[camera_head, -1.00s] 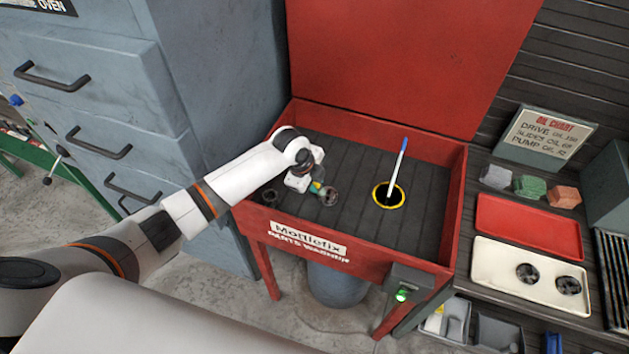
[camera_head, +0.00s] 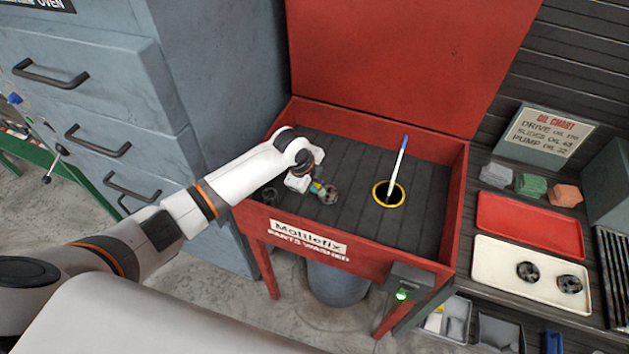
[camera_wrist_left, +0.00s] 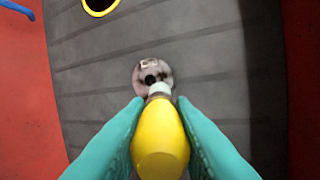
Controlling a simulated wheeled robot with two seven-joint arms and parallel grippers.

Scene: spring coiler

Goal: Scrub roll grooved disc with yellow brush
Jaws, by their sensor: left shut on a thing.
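My left gripper (camera_head: 318,188) is in the red parts washer, over its left part. In the left wrist view its teal fingers (camera_wrist_left: 158,145) are shut on the yellow brush (camera_wrist_left: 160,140), with the brush's pale tip pointing at the grooved disc. The grooved disc (camera_head: 329,195) lies on the dark ribbed floor of the washer; it also shows in the left wrist view (camera_wrist_left: 149,68), with dark stains and a dark centre hole. The brush tip overlaps the disc's near edge there; I cannot tell whether it touches. My right gripper is not in view.
The washer (camera_head: 455,215) has raised red walls. A blue-tipped white wand (camera_head: 400,160) stands in a yellow-ringed hole (camera_head: 376,196). A small dark round part (camera_head: 269,196) sits at the left. On the right are a red tray (camera_head: 528,225) and a cream tray (camera_head: 500,285) with two dark discs.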

